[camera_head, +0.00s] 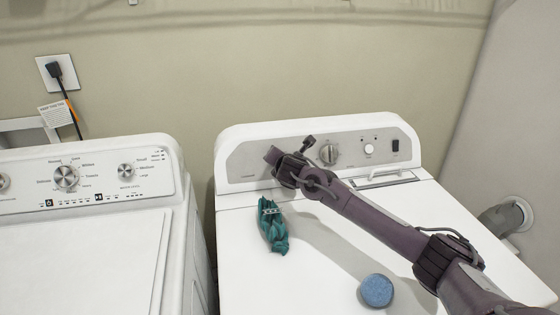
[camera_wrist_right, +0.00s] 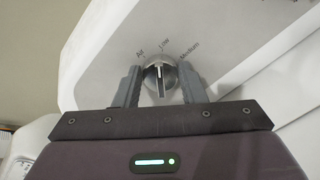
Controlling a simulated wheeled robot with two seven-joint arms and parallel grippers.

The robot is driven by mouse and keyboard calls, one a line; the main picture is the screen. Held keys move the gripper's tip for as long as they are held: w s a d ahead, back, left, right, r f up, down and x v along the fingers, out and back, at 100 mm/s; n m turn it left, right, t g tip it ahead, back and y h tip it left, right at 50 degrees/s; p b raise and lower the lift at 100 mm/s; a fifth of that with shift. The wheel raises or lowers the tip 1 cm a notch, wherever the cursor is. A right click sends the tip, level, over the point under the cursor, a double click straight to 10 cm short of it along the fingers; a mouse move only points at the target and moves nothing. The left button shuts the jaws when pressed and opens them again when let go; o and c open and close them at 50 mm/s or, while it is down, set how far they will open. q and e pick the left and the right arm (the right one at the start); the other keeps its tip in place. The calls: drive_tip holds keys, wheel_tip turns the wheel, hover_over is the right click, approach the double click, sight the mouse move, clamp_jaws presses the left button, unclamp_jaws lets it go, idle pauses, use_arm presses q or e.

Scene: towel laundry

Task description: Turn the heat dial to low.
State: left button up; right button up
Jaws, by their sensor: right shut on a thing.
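The heat dial (camera_wrist_right: 160,75) is a round silver knob with a raised grip bar. Labels reading Air, Low and Medium show around it in the right wrist view. The bar stands nearly upright in that view, roughly in line with the Low label; which end is the pointer is unclear. My right gripper (camera_wrist_right: 160,88) is shut on the heat dial, one finger on each side. In the head view, my right gripper (camera_head: 290,158) is at the left part of the dryer's control panel (camera_head: 250,158) and hides the dial. My left gripper is not in view.
The dryer (camera_head: 240,230) has a teal cloth (camera_head: 273,225) and a blue round object (camera_head: 376,291) on top. Another dial (camera_head: 329,153), a white button (camera_head: 369,149) and a black switch (camera_head: 395,146) are to the right. A washer (camera_head: 90,245) stands left.

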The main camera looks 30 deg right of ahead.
drive_tip(key=shift+f+m, duration=0.1)
drive_tip(key=shift+m, duration=0.8)
drive_tip(key=o, duration=1)
drive_tip(key=shift+b+v, duration=0.45)
drive_tip(key=shift+v, duration=3.5)
